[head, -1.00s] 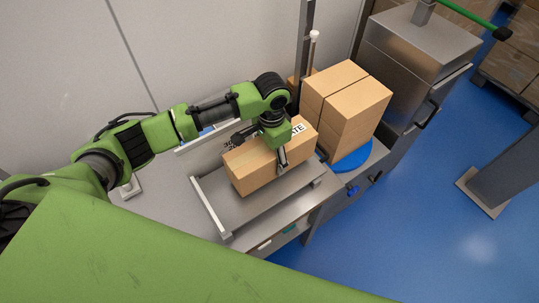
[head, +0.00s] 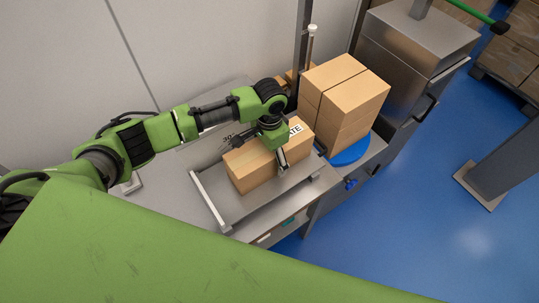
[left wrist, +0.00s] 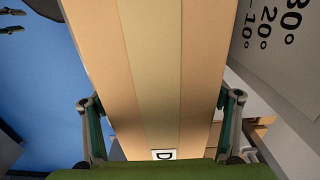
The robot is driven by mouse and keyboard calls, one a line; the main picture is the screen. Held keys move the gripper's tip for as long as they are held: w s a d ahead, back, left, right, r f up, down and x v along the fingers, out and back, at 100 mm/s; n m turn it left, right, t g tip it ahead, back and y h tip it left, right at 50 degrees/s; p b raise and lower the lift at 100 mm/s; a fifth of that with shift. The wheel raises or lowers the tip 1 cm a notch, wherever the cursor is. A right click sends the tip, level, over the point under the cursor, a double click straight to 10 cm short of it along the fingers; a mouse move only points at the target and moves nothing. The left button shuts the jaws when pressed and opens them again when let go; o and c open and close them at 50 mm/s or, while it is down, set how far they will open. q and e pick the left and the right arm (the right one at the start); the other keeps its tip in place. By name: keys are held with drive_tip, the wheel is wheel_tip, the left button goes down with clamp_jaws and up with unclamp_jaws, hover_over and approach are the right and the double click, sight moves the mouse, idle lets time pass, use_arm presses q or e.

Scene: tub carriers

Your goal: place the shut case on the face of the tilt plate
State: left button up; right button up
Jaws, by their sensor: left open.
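The case, a long cardboard-brown shut box (head: 252,172), lies on the grey metal tilt plate (head: 250,207). A white label ending in "ATE" shows on its top. My left gripper (head: 268,148) is over the case with one finger down its near side. In the left wrist view the case (left wrist: 150,75) runs between the two spread fingers of the gripper (left wrist: 161,108), with visible gaps beside it. The gripper is open. The case's underside is hidden, so I cannot tell how closely it rests on the plate. My right gripper is not in view.
Stacked brown cartons (head: 348,90) stand on a blue round base (head: 352,153) right of the plate. Behind them are a metal post (head: 305,45) and a steel cabinet (head: 415,50). Angle marks (left wrist: 265,30) sit beside the case. Blue floor (head: 400,230) lies open at right.

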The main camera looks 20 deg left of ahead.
use_arm(q)
wheel_tip(320, 180, up, 12)
drive_tip(key=shift+r+b, duration=0.1)
drive_tip(key=shift+b, duration=0.5)
